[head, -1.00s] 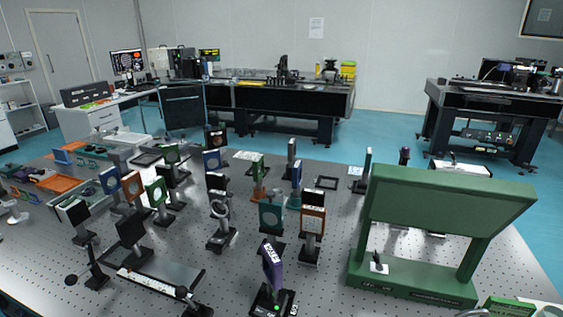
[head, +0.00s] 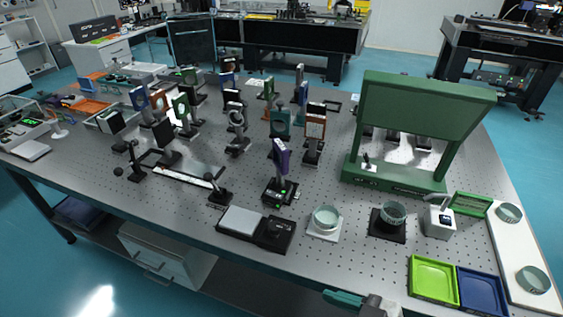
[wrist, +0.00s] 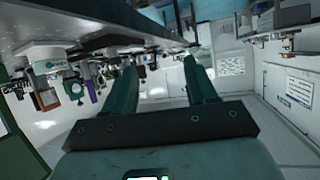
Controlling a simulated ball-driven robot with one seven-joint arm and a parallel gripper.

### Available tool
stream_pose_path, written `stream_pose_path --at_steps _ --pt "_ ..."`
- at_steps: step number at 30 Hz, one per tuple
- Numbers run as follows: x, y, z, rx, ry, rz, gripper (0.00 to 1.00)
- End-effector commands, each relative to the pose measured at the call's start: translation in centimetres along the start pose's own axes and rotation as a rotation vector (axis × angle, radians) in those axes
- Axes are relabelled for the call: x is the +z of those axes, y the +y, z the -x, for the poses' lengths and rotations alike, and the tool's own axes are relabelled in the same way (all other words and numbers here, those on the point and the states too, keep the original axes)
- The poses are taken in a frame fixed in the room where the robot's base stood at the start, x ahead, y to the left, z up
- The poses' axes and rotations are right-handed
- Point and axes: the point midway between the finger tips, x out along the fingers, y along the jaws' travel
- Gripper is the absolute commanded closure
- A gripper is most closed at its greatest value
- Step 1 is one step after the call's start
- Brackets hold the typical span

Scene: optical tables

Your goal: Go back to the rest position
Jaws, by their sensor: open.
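My gripper shows in the wrist view (wrist: 162,72) with two teal fingers spread apart and nothing between them. The wrist picture looks upside down, with the table edge and its optics along the top. In the head view, part of my gripper (head: 345,298) shows at the bottom edge, in front of the table's near edge and apart from everything on it. The rest of my arm is mostly out of view.
The perforated optical table (head: 95,180) carries several optic mounts, a green frame stand (head: 425,105), a green tray (head: 433,280) and a blue tray (head: 481,290) near its right front. Round dishes (head: 326,217) stand near the front edge. Blue floor (head: 30,255) is clear at left.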

Motion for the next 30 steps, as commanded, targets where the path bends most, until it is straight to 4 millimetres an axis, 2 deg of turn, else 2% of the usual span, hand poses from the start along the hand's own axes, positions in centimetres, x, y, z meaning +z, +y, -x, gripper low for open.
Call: stream_pose_path --at_steps 8,14,17,21,24,27,30 --pt "5.0 0.9 1.0 0.068 -0.163 -0.137 0.43" --pt "10.6 1.4 3.0 0.162 -0.348 -0.301 0.43" --pt "14.1 1.4 4.8 0.235 -0.469 -0.411 0.43" --pt "19.8 0.6 8.7 0.389 -0.681 -0.61 0.43" --pt "23.0 -0.3 11.7 0.508 -0.814 -0.735 0.43" --pt "24.7 -1.1 13.7 0.594 -0.895 -0.812 0.43" --pt "25.4 -1.5 14.8 0.638 -0.934 -0.848 0.43"
